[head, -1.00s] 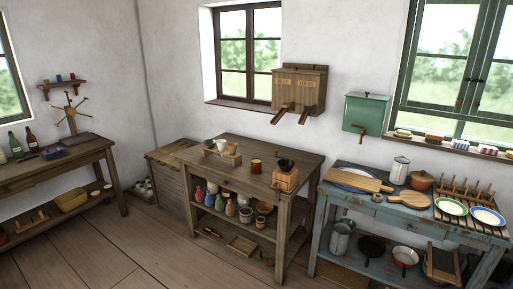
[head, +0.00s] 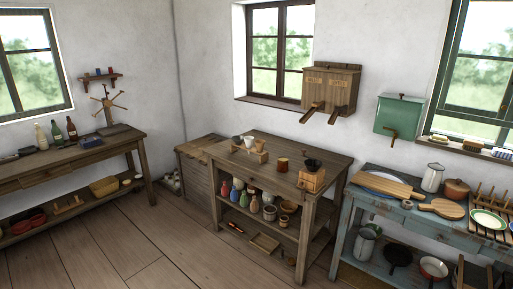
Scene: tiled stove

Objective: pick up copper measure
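A small copper-brown cup-like vessel (head: 282,164) stands on top of the dark wooden table (head: 290,148) in the middle of the head view. It looks like the copper measure, but it is small and I cannot be sure. It stands apart from the wooden grinder (head: 312,176) on its right and the small rack with pale cups (head: 249,147) on its left. Neither of my grippers shows in the head view.
A blue worktable (head: 376,209) with boards, pots and plates stands at the right. A long bench (head: 60,167) with bottles stands at the left. A low wooden chest (head: 195,166) adjoins the middle table. The plank floor (head: 130,245) in front is clear.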

